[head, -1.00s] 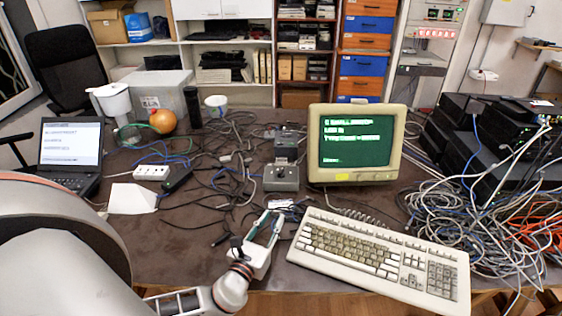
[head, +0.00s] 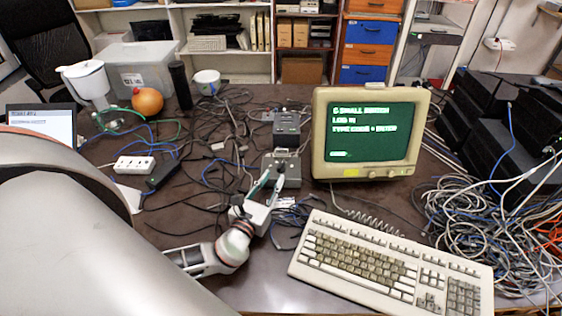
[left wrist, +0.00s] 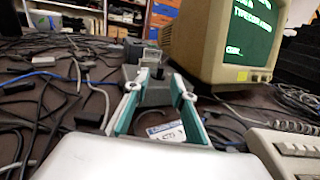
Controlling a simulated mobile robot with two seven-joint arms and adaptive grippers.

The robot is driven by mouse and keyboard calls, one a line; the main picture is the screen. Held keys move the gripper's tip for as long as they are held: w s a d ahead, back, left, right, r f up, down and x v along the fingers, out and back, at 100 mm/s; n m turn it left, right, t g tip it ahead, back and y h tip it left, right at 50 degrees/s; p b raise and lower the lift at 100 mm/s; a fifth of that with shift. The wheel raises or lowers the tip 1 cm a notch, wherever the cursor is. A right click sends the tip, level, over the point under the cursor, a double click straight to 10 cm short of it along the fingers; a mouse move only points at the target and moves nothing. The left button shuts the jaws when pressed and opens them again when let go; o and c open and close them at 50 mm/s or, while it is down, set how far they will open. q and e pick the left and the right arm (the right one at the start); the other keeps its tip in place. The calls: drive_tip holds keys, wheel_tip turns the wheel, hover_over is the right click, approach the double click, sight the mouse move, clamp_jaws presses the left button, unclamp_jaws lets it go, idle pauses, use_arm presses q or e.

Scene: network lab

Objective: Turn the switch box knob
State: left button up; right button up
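The switch box (head: 292,172) is a small grey box on the dark desk, left of the monitor. Its small knob is on top, partly lost among the gripper fingers in the head view. My left gripper (head: 269,180) is open and empty, its two green-and-white fingers reaching to the near side of the box. In the left wrist view the grey box (left wrist: 154,95) lies between and just beyond the spread fingertips of the left gripper (left wrist: 159,80). I cannot tell whether a fingertip touches the box. My right gripper is not in view.
A dark box (head: 287,127) stands right behind the switch box. The CRT monitor (head: 322,140) is close on the right, and the keyboard (head: 385,262) is in front of it. Loose cables (head: 215,165) cover the desk to the left. A power strip (head: 134,165) lies farther left.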

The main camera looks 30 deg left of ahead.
sight(278, 170)
use_arm(q)
drive_tip(key=shift+w+a, duration=0.2)
drive_tip(key=shift+w, duration=1)
drive_tip(key=shift+w+a, duration=0.2)
drive_tip(key=shift+w, duration=0.95)
drive_tip(key=shift+w+a, duration=0.2)
drive_tip(key=shift+w, duration=1)
